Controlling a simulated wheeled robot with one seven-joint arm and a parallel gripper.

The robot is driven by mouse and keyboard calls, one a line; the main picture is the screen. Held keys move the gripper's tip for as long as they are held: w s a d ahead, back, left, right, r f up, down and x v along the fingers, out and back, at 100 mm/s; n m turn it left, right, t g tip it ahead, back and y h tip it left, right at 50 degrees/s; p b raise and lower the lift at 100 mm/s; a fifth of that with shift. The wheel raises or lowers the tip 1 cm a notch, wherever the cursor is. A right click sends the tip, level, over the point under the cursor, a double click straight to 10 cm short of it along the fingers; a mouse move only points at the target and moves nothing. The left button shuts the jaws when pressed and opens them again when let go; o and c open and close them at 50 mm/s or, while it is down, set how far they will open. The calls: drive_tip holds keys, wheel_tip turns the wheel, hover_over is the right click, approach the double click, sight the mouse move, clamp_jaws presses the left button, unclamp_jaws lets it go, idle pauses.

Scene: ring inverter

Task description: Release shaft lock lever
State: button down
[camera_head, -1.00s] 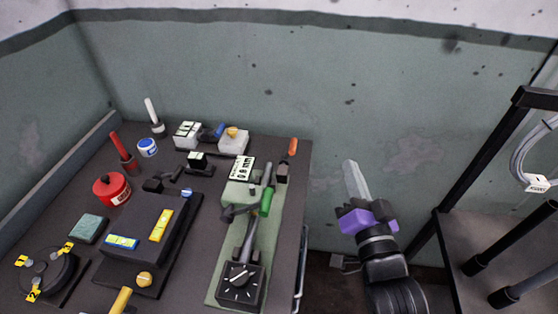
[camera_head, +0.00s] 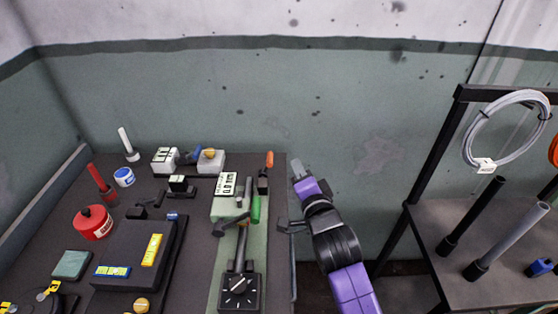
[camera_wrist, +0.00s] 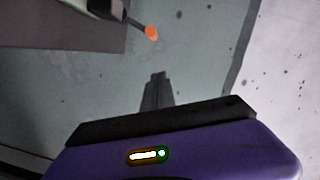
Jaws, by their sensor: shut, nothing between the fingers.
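A lever with an orange tip (camera_head: 269,159) stands on a small dark block at the back right of the bench. Its orange tip also shows in the wrist view (camera_wrist: 151,33), beyond my fingertips. A green handle (camera_head: 256,208) stands beside a grey one, nearer the front. I cannot tell from the pictures which of these is the shaft lock lever. My gripper (camera_head: 297,168) is shut and empty, just right of the orange tip and apart from it. Its closed fingers (camera_wrist: 157,78) point toward the wall in the wrist view.
The bench holds a dial box (camera_head: 239,292), a torque display (camera_head: 227,186), a red can (camera_head: 93,222) and a black fixture (camera_head: 131,253). A rack (camera_head: 500,250) with upright posts and a coiled cable (camera_head: 480,153) stands at right. Bare wall lies behind my gripper.

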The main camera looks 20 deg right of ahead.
drive_tip(key=w+a+f, duration=0.2)
drive_tip(key=w+a, duration=0.1)
drive_tip(key=w, duration=0.3)
drive_tip(key=shift+w+a, duration=0.1)
idle(0.4)
drive_tip(key=shift+w+a+r+n+b, duration=0.15)
drive_tip(key=shift+a+r+n+b, duration=0.25)
drive_tip(key=shift+a+n+b, duration=0.5)
